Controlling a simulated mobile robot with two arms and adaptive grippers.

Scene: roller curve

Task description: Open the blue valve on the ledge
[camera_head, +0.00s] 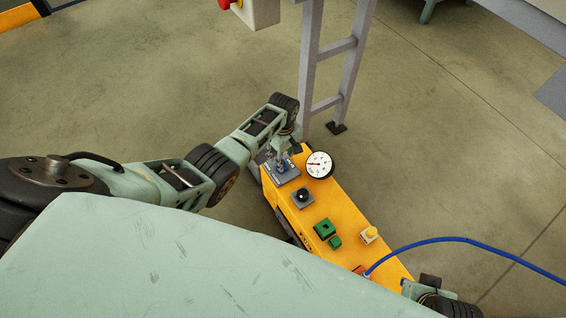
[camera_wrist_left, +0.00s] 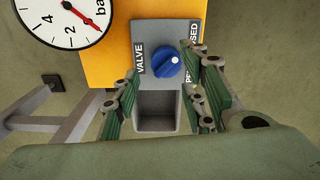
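The blue valve (camera_wrist_left: 168,64) is a round knob on a grey plate (camera_wrist_left: 146,27) lettered VALVE in the left wrist view. Its white mark points to the upper right, toward lettering ending in "SED"; other lettering is partly hidden by a finger. In the head view the valve (camera_head: 283,164) sits at the far end of the yellow ledge (camera_head: 345,215). My left gripper (camera_wrist_left: 160,92) is open, with green-padded fingers on either side of the knob and a gap to each. In the head view, the left gripper (camera_head: 276,152) is over the plate.
A pressure gauge (camera_head: 319,164) stands beside the valve. A black knob (camera_head: 303,196), green parts (camera_head: 325,229) and a yellow button (camera_head: 370,233) are farther along. A blue cable (camera_head: 440,240) runs right. A metal frame (camera_head: 309,60) stands behind. Part of my right arm shows at the lower right.

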